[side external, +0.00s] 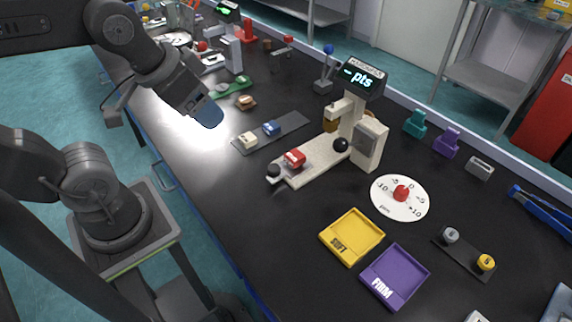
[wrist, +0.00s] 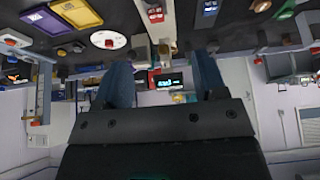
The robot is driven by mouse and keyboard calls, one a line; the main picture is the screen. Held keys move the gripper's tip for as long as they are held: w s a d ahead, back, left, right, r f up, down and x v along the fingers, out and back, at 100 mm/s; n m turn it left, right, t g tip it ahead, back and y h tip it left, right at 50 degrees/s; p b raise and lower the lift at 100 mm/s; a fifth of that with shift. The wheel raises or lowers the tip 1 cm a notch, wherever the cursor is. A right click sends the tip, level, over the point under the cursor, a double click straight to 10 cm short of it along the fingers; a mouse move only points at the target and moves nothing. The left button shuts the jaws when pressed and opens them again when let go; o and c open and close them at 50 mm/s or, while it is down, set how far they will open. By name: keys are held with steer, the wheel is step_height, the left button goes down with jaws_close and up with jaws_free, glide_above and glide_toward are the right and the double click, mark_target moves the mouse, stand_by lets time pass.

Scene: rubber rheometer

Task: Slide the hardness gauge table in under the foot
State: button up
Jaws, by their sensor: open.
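The cream hardness gauge (side external: 368,148) stands mid-bench with a display reading "pts". Its long flat base (side external: 318,166) extends toward the front left. A red block (side external: 295,158) sits near the outer end of that base, apart from the brownish foot (side external: 330,122) under the gauge head. A black knob (side external: 274,171) is at the outer end; whether it belongs to the sliding table is unclear. My gripper (side external: 208,112) is up and left of the gauge, empty. In the wrist view its fingers (wrist: 163,76) are spread apart, with the red block (wrist: 155,15) beyond them.
A grey strip (side external: 290,126) with a cream block and a blue block (side external: 271,128) lies left of the gauge. A round dial (side external: 399,212), a yellow tray (side external: 330,236) and a purple tray (side external: 412,262) lie to its right and front. Bare bench lies before the base.

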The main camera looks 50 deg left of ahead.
steer(key=shift+w, duration=0.2)
steer(key=shift+c, duration=1.3)
steer(key=w+n+g, duration=0.1)
steer(key=w, duration=0.2)
steer(key=w+f+n+g, duration=0.1)
steer(key=w+n+g, duration=0.1)
steer(key=w+n+g+h, duration=0.1)
steer(key=w+g, duration=0.1)
steer(key=w, duration=0.1)
steer(key=shift+w+a+f+n, duration=0.25)
steer(key=shift+w+a+n, duration=0.05)
steer(key=shift+n, duration=0.1)
steer(key=shift+c, duration=0.7)
steer(key=n+g+h, duration=0.2)
steer(key=n+g, duration=0.2)
glide_toward(274, 166)
steer(key=x, duration=0.9)
steer(key=shift+s+d+f, duration=0.1)
steer(key=shift+s, duration=0.1)
jaws_close()
steer(key=shift+w, duration=0.15)
